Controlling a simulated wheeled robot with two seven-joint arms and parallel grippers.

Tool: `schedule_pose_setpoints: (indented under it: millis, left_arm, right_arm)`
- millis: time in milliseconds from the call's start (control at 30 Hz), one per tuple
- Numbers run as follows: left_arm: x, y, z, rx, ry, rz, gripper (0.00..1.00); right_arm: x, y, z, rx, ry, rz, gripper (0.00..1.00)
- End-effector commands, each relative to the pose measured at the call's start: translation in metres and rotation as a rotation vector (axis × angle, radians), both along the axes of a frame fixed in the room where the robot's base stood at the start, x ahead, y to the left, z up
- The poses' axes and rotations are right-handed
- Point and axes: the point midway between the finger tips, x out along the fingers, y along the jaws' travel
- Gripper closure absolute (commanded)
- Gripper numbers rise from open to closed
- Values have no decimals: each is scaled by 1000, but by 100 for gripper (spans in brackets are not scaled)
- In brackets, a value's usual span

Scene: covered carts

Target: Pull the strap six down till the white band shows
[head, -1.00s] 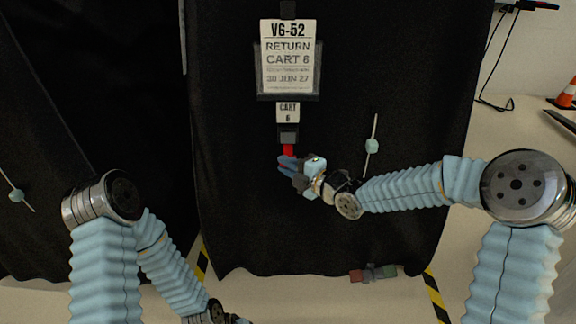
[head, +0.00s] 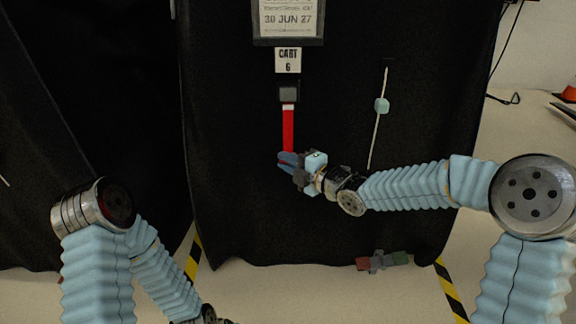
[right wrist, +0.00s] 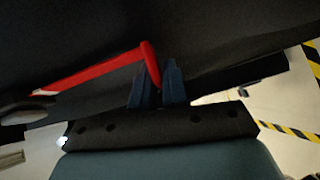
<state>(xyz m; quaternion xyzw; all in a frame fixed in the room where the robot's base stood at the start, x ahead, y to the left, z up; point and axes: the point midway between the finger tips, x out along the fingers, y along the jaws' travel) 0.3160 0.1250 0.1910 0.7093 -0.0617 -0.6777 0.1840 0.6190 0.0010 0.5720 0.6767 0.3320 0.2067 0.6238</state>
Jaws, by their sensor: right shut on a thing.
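The red strap (head: 288,132) hangs from a dark grey buckle (head: 289,94) under the small "CART 6" tag (head: 288,60) on the black cover. A thin white band (head: 288,106) shows across the strap just below the buckle. My right gripper (head: 287,160) is shut on the strap's lower end, with the strap taut above it. In the right wrist view the red strap (right wrist: 95,74) runs to the blue fingers (right wrist: 155,88), and a bit of white shows at its buckle end. My left arm leaves the head view at the bottom; its gripper is out of sight.
A framed label (head: 288,20) hangs above the tag. A thin cord with a pale blue toggle (head: 382,106) hangs to the right. Yellow-black tape (head: 451,290) marks the floor.

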Motion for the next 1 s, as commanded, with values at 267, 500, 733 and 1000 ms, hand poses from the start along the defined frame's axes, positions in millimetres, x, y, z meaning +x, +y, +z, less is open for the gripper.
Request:
schedule_pose_setpoints:
  millis: [267, 500, 733, 1000]
  left_arm:
    - [0, -1, -8, -3, 2, -2, 100]
    - [0, -1, -8, -3, 2, -2, 100]
    - [0, -1, -8, -3, 2, -2, 100]
    - [0, -1, -7, -3, 2, -2, 100]
  right_arm:
    - [-1, 0, -12, -6, 11, 1, 100]
    - [-1, 0, -12, -6, 13, 1, 76]
    - [-1, 0, -10, -3, 8, 1, 68]
    - [-17, -18, -5, -5, 4, -3, 68]
